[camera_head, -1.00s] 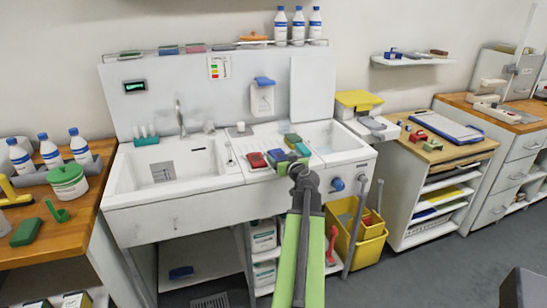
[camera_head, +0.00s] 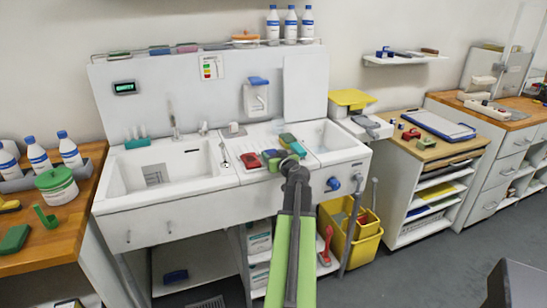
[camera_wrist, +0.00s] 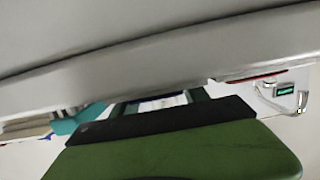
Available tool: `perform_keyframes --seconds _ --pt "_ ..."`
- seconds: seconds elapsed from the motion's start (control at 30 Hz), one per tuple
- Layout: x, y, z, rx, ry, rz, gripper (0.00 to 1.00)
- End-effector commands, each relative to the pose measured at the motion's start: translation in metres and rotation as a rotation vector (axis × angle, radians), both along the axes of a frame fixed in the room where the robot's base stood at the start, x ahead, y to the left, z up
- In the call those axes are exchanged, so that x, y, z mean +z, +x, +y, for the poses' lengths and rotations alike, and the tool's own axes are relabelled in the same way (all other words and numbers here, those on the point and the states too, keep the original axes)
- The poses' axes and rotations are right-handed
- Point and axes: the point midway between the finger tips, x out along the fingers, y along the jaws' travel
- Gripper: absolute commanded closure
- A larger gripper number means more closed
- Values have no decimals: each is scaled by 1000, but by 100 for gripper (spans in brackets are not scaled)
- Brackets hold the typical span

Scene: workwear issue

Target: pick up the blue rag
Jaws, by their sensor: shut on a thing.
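A small blue piece (camera_head: 270,155), perhaps the blue rag, shows among red, green and yellow pieces on the ledge between the two basins; its outline is too small to make out. My gripper (camera_head: 292,165) is at the front of this group, low over the ledge, and its wrist covers part of it. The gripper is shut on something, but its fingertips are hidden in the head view. In the wrist view a dark green surface (camera_wrist: 180,155) with a black edge fills the bottom, very close to the camera. I cannot tell what is held.
The sink unit (camera_head: 165,217) has a back panel behind the ledge and a basin on either side. A yellow bucket (camera_head: 362,245) stands below at right. A wooden bench (camera_head: 65,240) with bottles and a tub is at left; a wheeled cabinet (camera_head: 425,205) is at right.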

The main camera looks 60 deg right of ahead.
Motion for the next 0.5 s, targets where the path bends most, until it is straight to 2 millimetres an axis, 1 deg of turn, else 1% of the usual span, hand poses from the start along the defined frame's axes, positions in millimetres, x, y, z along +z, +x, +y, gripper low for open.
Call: perform_keyframes --seconds 0.17,0.27,0.37,0.5 --pt "1 0 0 0 0 0 88" --pt "6 0 0 1 0 0 88" --pt "16 1 0 1 0 0 88" --pt "37 1 1 1 0 0 88"
